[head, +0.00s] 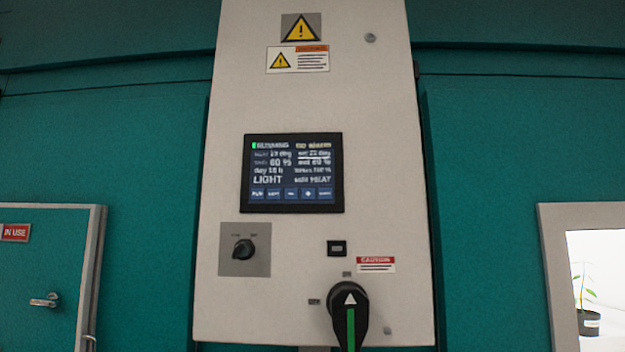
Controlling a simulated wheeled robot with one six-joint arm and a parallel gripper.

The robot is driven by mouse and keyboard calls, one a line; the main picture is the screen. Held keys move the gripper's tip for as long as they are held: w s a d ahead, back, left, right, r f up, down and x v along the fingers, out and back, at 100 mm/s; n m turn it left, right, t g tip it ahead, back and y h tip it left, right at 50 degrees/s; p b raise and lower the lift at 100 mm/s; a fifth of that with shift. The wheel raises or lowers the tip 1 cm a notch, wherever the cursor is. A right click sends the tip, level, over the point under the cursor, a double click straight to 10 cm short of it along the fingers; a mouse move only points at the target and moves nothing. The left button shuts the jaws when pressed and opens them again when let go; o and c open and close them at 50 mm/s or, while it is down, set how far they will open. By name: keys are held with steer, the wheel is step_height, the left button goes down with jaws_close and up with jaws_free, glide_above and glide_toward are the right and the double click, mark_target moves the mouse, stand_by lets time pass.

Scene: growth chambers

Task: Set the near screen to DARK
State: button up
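The near screen (293,173) is a dark touch display in a black frame, set in the upper middle of a white control panel (370,120). It shows a green mark with what looks like RUNNING at top left, and the large word LIGHT at lower left. Along its bottom edge is a row of several small blue buttons (291,194); their labels are too small to read surely. My gripper is not in the head view.
Below the screen are a small black selector knob (243,250) on a grey plate, a small black module (337,248) and a large black rotary handle (349,314) with a green stripe. A closed teal door (40,280) marked IN USE is left; a lit window (597,270) with a potted plant is right.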

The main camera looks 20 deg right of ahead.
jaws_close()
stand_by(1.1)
